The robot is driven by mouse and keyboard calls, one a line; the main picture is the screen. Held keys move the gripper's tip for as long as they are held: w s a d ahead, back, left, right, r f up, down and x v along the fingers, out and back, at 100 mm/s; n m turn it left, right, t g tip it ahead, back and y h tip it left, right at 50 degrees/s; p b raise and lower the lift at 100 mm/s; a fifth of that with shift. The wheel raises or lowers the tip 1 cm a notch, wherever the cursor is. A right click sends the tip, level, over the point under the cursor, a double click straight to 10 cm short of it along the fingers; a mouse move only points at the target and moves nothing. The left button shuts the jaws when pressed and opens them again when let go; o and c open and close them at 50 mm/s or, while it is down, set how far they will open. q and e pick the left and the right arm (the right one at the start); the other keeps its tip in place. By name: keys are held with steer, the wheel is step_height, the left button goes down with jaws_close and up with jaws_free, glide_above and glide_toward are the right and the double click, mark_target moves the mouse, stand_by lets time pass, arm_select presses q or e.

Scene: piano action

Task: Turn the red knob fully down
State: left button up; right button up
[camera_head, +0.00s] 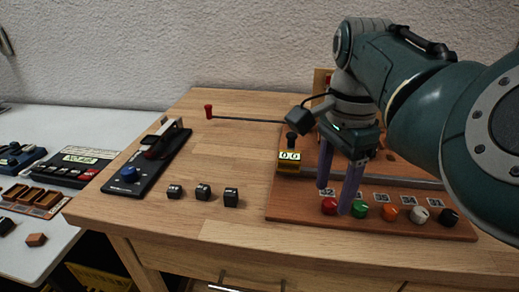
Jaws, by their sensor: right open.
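The red knob (329,206) is the leftmost of a row of knobs along the front of a wooden panel (290,205). My right gripper (334,200) points down at it, with its two purple fingers apart. One fingertip shows above and left of the knob, the other at its right edge, partly in front of it. I cannot tell whether either finger touches the knob. The knob's pointer mark is too small to read. My left gripper is not in view.
Green (361,212), orange (388,214), white (420,216) and black (447,217) knobs follow to the right. A small "00" display (289,156) and a red-tipped rod (250,120) are behind. Dark blocks (203,192) stand left; wood between is clear.

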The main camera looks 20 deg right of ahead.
steer(key=shift+f, duration=1.1)
steer(key=shift+c, duration=0.3)
jaws_close()
